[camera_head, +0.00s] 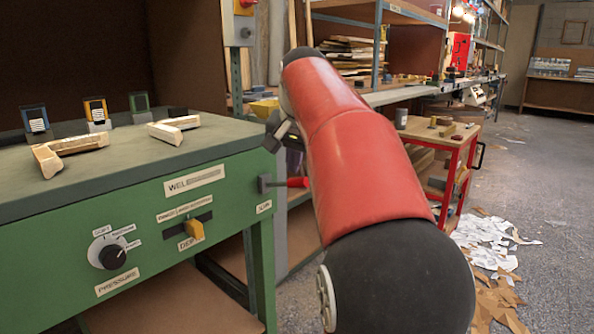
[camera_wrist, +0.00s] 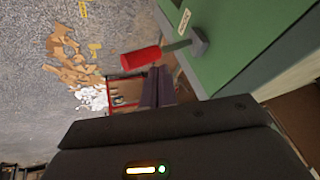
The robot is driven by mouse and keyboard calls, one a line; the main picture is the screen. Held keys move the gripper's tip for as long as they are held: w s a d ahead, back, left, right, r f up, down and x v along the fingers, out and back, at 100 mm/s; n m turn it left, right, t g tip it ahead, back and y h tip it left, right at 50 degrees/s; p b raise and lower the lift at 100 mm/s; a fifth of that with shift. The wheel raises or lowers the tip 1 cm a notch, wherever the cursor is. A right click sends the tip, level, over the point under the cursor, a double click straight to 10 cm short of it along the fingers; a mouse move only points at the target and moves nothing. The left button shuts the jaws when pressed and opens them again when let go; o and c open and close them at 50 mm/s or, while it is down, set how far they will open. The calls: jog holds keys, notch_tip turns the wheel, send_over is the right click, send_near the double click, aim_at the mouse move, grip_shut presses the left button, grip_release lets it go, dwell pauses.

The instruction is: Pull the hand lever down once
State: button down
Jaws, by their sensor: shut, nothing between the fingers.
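The hand lever has a red grip (camera_head: 298,182) on a dark metal arm, from a bracket (camera_head: 264,184) on the right end of the green machine's front. It sticks out roughly level; my red arm covers the grip's outer end in the head view. The wrist view shows the whole red grip (camera_wrist: 140,58) and its bracket (camera_wrist: 199,42). My gripper (camera_head: 274,140) is near the machine's right corner, above the lever in the head view. In the wrist view its closed, empty fingers (camera_wrist: 158,70) appear beside the grip's inner end. I cannot tell whether they touch it.
The green machine (camera_head: 120,178) carries a black dial (camera_head: 112,257), a yellow slider knob (camera_head: 194,230) and pale wooden pieces (camera_head: 75,147) on top. A red cart (camera_head: 468,148) stands behind my arm.

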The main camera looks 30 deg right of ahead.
aim_at(288, 180)
jog(key=shift+w+r, duration=0.1)
jog(key=shift+r, duration=0.2)
jog(key=r+p, duration=0.1)
jog(key=p, duration=0.1)
jog(key=w+r+p, duration=0.1)
jog(key=r+p, duration=0.2)
jog(key=shift+w+a+r+p, duration=0.3)
jog(key=shift+r+p, duration=0.05)
jog(key=shift+p, duration=0.05)
dwell(0.7)
jog(key=s+a+f+n, duration=0.3)
jog(key=s+a+f, duration=0.2)
jog(key=s+f, duration=0.2)
jog(key=s+a+f+n+y, duration=0.1)
jog(key=s+a+f+n, duration=0.2)
jog(key=s, duration=0.7)
jog(key=s+a+f+n, duration=0.3)
jog(key=s+a+f, duration=0.4)
jog(key=s+f, duration=0.2)
jog(key=shift+s+f+y, duration=0.15)
jog(key=shift+f+y, duration=0.25)
jog(key=shift+f, duration=0.55)
jog(key=shift+a, duration=0.15)
